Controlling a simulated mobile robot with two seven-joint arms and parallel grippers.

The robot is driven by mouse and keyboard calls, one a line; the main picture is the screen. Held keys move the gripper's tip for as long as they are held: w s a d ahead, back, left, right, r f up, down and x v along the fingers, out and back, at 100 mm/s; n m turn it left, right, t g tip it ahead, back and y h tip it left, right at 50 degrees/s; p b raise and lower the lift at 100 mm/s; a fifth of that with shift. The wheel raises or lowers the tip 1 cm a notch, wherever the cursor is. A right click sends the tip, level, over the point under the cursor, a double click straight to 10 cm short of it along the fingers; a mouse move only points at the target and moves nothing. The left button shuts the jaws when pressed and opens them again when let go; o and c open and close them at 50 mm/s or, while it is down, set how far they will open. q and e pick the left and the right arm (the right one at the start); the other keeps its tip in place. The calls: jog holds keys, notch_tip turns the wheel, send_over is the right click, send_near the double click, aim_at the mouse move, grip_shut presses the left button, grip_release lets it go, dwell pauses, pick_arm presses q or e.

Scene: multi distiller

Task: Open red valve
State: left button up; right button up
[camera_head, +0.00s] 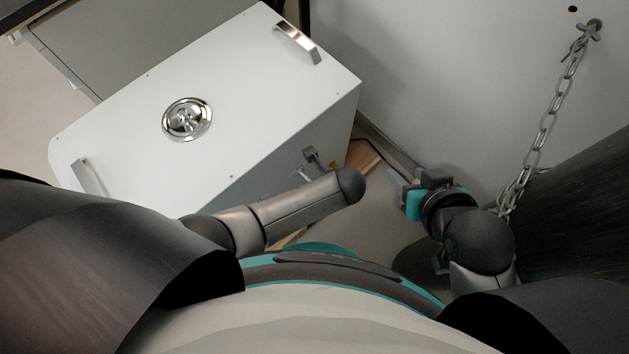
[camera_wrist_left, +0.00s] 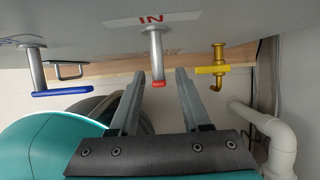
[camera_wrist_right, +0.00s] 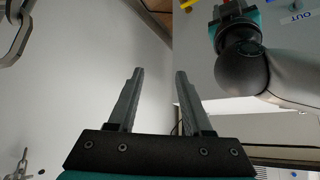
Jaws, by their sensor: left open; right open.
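The red valve (camera_wrist_left: 158,83) shows in the left wrist view as a red-ended lever on a grey stem under a red "IN" label. My left gripper (camera_wrist_left: 161,74) is open. Its fingers lie on either side of the red end in that picture; I cannot tell whether they touch it. In the head view the left gripper is hidden below my left arm and the white box. My right gripper (camera_head: 396,184) is open and empty to the right of the box, near the wall; its spread fingers also show in the right wrist view (camera_wrist_right: 159,72).
A blue-handled valve (camera_wrist_left: 62,92) is left of the red one, and a yellow valve (camera_wrist_left: 218,68) is right of it. A white pipe (camera_wrist_left: 268,130) is at the right. The white box (camera_head: 240,90) fills the upper left. A chain (camera_head: 545,125) hangs along the wall.

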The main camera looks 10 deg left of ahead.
pick_arm(q)
jog(key=shift+w+a+f, duration=0.1)
jog(key=shift+a+f, duration=0.05)
jog(key=shift+f, duration=0.2)
jog(key=shift+c, duration=0.4)
grip_shut()
